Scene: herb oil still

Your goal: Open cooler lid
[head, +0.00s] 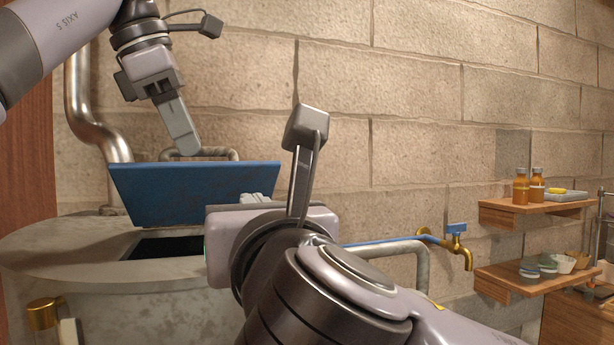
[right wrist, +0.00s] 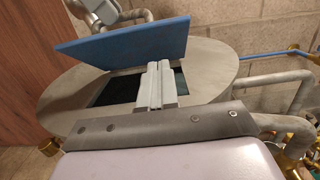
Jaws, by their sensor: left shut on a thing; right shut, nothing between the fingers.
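The blue cooler lid (head: 195,192) stands tilted up over the round grey cooler (head: 60,250), with a dark opening (head: 165,247) bared in front of it. The lid also shows raised in the right wrist view (right wrist: 125,42). My left gripper (head: 187,150) points down behind the lid's top edge. It is shut at a grey bar handle (head: 215,153) there; the lid partly hides the contact. My right gripper (head: 258,200) is shut and empty, largely hidden by its own wrist in the head view. In the right wrist view its closed fingers (right wrist: 156,75) appear before the opening.
A block wall stands close behind the cooler. A thick pipe (head: 82,95) rises at the left. A brass tap (head: 457,245) and a grey pipe (head: 400,247) are to the right. Wooden shelves (head: 535,207) with amber bottles (head: 521,187) and small bowls (head: 548,266) are farther right.

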